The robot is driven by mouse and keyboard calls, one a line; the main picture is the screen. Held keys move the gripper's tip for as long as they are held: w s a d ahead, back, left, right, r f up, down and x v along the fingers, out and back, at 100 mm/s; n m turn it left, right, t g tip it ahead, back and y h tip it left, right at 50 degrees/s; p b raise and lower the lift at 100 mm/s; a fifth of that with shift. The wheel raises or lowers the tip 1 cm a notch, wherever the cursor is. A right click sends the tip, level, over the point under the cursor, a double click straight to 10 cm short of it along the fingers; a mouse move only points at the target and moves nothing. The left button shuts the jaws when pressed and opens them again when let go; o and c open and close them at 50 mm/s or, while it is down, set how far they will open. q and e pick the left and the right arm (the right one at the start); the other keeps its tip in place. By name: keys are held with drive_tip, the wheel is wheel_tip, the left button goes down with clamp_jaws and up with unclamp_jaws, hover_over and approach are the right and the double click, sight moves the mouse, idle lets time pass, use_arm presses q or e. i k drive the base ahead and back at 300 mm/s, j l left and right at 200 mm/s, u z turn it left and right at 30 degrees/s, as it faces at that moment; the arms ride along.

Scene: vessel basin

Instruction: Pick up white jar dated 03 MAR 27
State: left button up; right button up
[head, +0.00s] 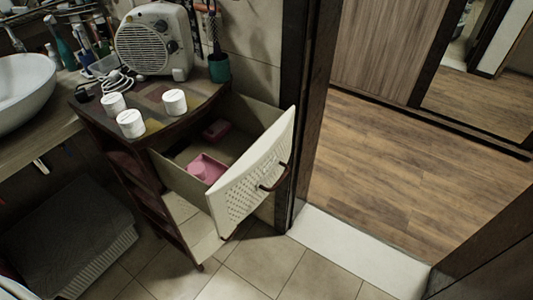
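Three small white jars stand on the top of a dark wooden cabinet (158,123). One white jar (113,105) is at the left, one white jar (131,124) is nearest the front, and one white jar (174,103) is at the right. Neither of my grippers is in view.
A white fan heater (155,42) with its cable stands behind the jars, beside a teal cup (219,68). An open drawer (250,175) holding pink containers (207,168) juts out. A white basin (24,92) is at left. Tiled floor (262,262) is clear in front.

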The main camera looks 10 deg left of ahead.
sight(114, 103)
drive_tip(key=i+j+u, duration=0.1)
drive_tip(key=u, duration=0.35)
drive_tip(key=i+j+u, duration=0.1)
drive_tip(key=u, duration=0.35)
drive_tip(key=i+u, duration=0.2)
drive_tip(key=u, duration=0.25)
